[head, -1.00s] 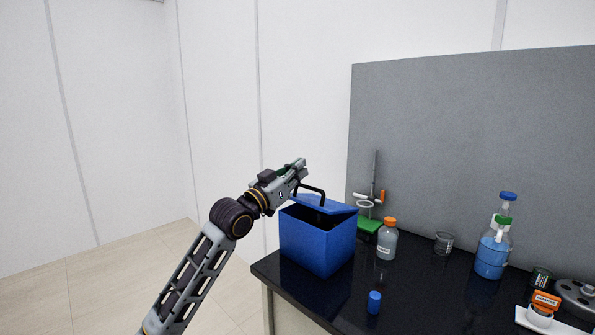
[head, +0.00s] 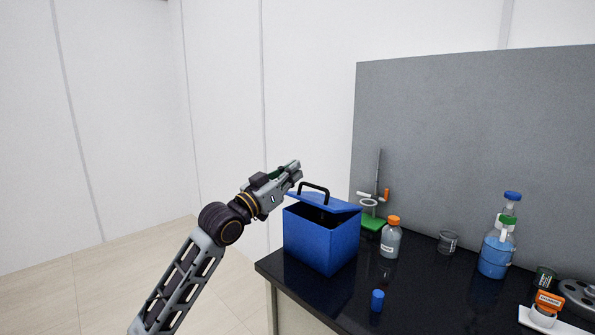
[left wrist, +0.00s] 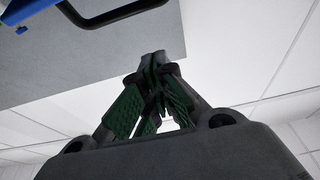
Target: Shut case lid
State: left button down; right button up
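The blue case (head: 320,240) stands on the near left corner of the dark bench in the head view. Its blue lid (head: 335,205) is partly open, tilted up with a dark gap at the front, and carries a black handle (head: 315,187). My left gripper (head: 297,168) is just above and left of the lid, near the handle, and looks apart from it. In the left wrist view its green-padded fingers (left wrist: 155,62) meet at the tips with nothing visible between them. The lid's blue edge (left wrist: 35,10) and the handle (left wrist: 110,14) show at the upper left there. My right gripper is not seen.
Right of the case are a green-based stand (head: 372,222), an orange-capped bottle (head: 391,240), a small blue cap (head: 377,300) and a beaker (head: 447,242). Blue-liquid bottles (head: 494,255) stand farther right. A grey panel (head: 450,140) backs the bench.

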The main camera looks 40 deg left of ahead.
pick_arm(q)
jog(key=v, duration=0.6)
jog(key=shift+b, duration=0.35)
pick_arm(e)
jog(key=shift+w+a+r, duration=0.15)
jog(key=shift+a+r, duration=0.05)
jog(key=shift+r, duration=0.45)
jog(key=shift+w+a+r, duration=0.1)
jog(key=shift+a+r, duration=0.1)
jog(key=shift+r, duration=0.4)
pick_arm(q)
jog(key=shift+r, duration=0.15)
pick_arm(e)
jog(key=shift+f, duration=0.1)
